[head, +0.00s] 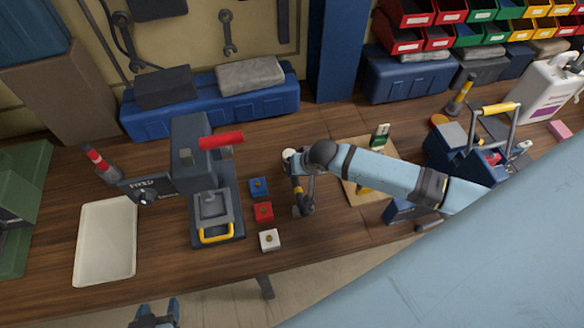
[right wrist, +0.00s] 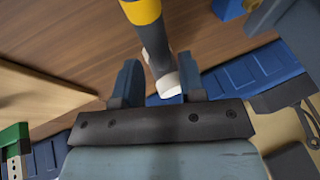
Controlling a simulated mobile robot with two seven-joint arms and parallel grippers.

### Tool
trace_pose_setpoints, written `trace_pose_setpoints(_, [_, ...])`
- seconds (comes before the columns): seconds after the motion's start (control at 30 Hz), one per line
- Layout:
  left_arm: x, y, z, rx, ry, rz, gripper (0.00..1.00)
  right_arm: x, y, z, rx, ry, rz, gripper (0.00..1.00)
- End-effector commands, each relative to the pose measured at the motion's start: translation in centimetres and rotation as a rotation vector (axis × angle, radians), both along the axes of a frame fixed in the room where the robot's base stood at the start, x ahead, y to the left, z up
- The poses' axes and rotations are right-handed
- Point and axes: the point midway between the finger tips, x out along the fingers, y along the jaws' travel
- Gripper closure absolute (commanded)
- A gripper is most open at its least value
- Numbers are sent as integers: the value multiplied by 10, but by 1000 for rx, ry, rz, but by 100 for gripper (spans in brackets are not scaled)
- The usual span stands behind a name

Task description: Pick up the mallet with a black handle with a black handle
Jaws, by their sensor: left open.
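A dark-handled tool with a yellow band (head: 297,187), which looks like the mallet, lies near the table's middle, partly covered by my right arm. In the right wrist view its yellow band (right wrist: 142,11) is at the top, and its dark shaft runs down to a white end. My right gripper (right wrist: 158,64) is open, with its fingers apart on either side of this shaft and white end. I cannot tell whether they touch it. My left gripper (head: 156,314) is open and empty at the bottom edge of the head view, away from the tool.
Blue (head: 259,186), red (head: 263,211) and white (head: 269,240) blocks stand left of the tool. A press (head: 190,155) and a cream tray (head: 105,240) are further left. A wooden board (head: 354,191) lies to the right. A blue toolbox (head: 270,103) stands behind.

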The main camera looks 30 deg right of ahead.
Motion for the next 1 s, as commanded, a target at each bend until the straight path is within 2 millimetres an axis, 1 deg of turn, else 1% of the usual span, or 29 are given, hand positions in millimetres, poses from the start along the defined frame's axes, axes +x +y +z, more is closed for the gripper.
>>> trace_pose_setpoints(0.1, [1, 1, 7, 2, -2, 2, 39, 7, 2, -16, -1, 0, 0, 63])
trace_pose_setpoints(0.23, [1, 2, 8, 4, -4, 3, 39, 14, 5, -32, 0, 0, 0, 63])
trace_pose_setpoints(0.37, [3, 2, 8, 4, -7, 3, 39, 17, 6, -38, 0, -1, 1, 63])
trace_pose_setpoints(0.53, [6, 3, 9, 4, -11, 4, 39, 17, 6, -38, 0, -1, 1, 63])
trace_pose_setpoints(0.57, [6, 3, 9, 4, -12, 4, 39, 17, 6, -38, 0, -1, 1, 67])
trace_pose_setpoints(0.6, [6, 3, 9, 4, -12, 4, 39, 17, 6, -38, 0, -1, 1, 77])
trace_pose_setpoints(0.67, [6, 3, 9, 4, -11, 4, 39, 17, 6, -38, 0, -1, 1, 90])
trace_pose_setpoints(0.7, [6, 3, 9, 4, -11, 4, 39, 16, 6, -38, 0, -1, 1, 100])
trace_pose_setpoints(1.0, [4, 3, 8, 4, -8, 3, 39, 17, 6, -37, 1, -3, 1, 100])
